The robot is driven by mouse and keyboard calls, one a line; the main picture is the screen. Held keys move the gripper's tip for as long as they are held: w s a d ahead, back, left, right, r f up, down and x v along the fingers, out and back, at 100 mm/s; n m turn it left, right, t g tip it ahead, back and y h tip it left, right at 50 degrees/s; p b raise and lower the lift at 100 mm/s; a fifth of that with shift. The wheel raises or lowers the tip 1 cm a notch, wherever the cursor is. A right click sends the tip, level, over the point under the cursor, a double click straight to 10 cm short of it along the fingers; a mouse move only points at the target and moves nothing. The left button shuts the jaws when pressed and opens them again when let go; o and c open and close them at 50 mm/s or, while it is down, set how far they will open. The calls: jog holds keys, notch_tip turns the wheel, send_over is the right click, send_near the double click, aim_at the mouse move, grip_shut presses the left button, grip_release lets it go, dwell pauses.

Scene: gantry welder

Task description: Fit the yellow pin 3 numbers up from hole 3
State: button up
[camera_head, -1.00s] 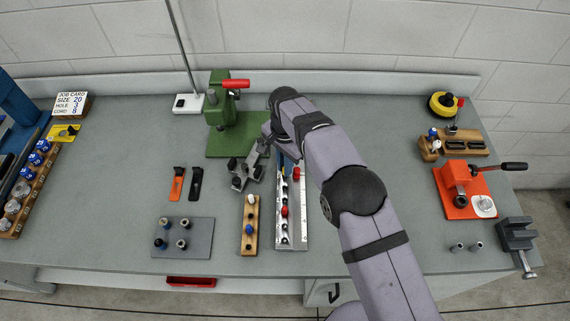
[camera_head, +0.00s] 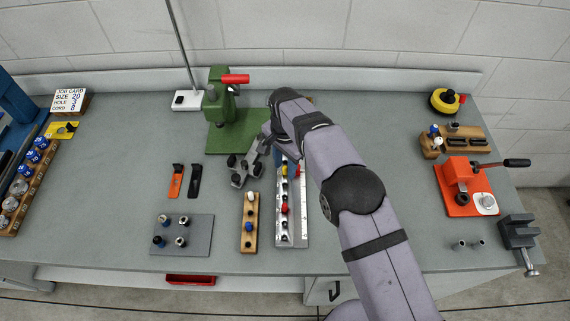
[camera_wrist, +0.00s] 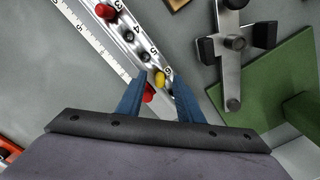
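The yellow pin (camera_head: 285,169) stands in the long metal hole rail (camera_head: 291,240). In the wrist view the yellow pin (camera_wrist: 160,78) sits beside the number 6, with empty holes at 4 and 5. A red pin (camera_wrist: 104,11) sits at hole 3 and also shows in the head view (camera_head: 285,208). My gripper (camera_wrist: 158,77) is open, its blue fingers on either side of the yellow pin with gaps. In the head view my arm hides most of the gripper and the rail's far end. The job card (camera_head: 69,100) reads size 20, hole 3, cord 8.
A red piece (camera_wrist: 150,93) is on the rail's scale side. A wooden pin block (camera_head: 250,240) with white and blue pins stands left of the rail. A grey clamp bracket (camera_wrist: 233,60) and green press (camera_head: 222,110) are close by.

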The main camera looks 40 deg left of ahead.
jog(key=shift+r+b, duration=1.35)
jog(key=shift+r, duration=2.35)
jog(key=shift+w+d, duration=0.1)
jog(key=w+d+r, duration=0.3)
jog(key=w+d, duration=0.8)
jog(key=d, duration=0.5)
jog(key=w+d+r, duration=0.1)
jog(key=d+r, duration=0.1)
jog(key=d, duration=1.1)
jog(key=s+d+f, duration=0.2)
jog(key=s+d, duration=0.5)
jog(key=d, duration=0.4)
jog(key=s+d+f, duration=0.2)
jog(key=s+d, duration=0.6)
jog(key=d, duration=0.4)
jog(key=shift+s, duration=0.15)
